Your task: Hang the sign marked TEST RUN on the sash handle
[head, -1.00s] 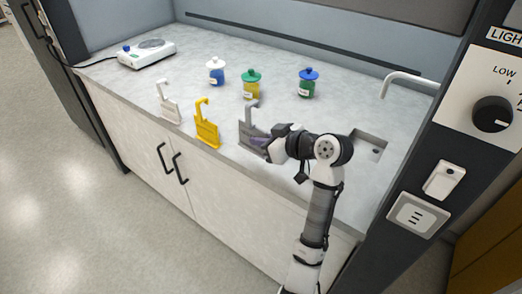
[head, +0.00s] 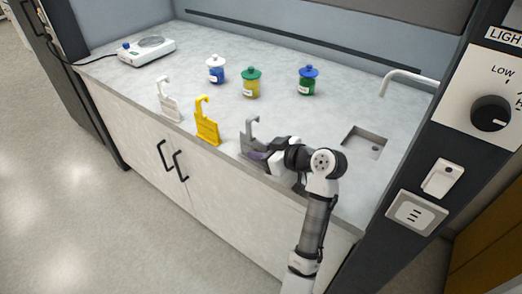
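Three hooked signs are at the counter's front edge: a white one (head: 168,106), a yellow one (head: 206,129) and a grey one (head: 249,133). Their wording is too small to read, so I cannot tell which says TEST RUN. My gripper (head: 262,150) is at the grey sign's lower part, fingers closed on it. The sign's hook stands up above the fingers. The gripper and wrist partly hide the plate, and I cannot tell whether it touches the counter. I cannot make out the sash handle.
On the counter (head: 140,89) stand a white-lidded blue jar (head: 216,72), a green-lidded yellow jar (head: 251,84), a blue-lidded green jar (head: 307,82) and a white hotplate (head: 147,51). A sink (head: 365,142) with a tap (head: 408,79) is at right, beside a dark control post (head: 462,140).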

